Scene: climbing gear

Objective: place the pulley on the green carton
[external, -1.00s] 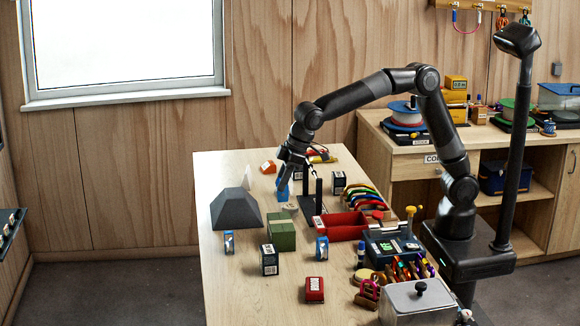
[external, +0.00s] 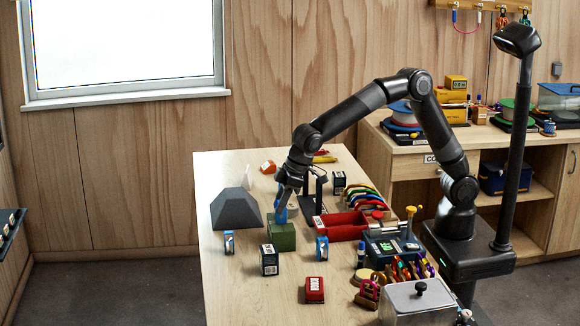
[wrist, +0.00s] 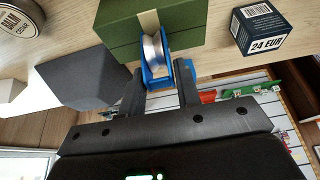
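The pulley (external: 281,214), blue with a silver wheel, is between the fingers of my gripper (external: 284,195). The pulley also shows in the wrist view (wrist: 154,55), with a finger on each side of it. My gripper (wrist: 160,92) is shut on it. The green carton (external: 283,239) stands on the table directly below the pulley in the external view. In the wrist view the carton (wrist: 110,30) is right behind the pulley, with a pale strip on it. The pulley's lower end is at the carton's top; I cannot tell whether they touch.
A dark grey sloped block (external: 236,212) stands left of the carton. A red tray (external: 342,230) is to the right. The front left tabletop is clear.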

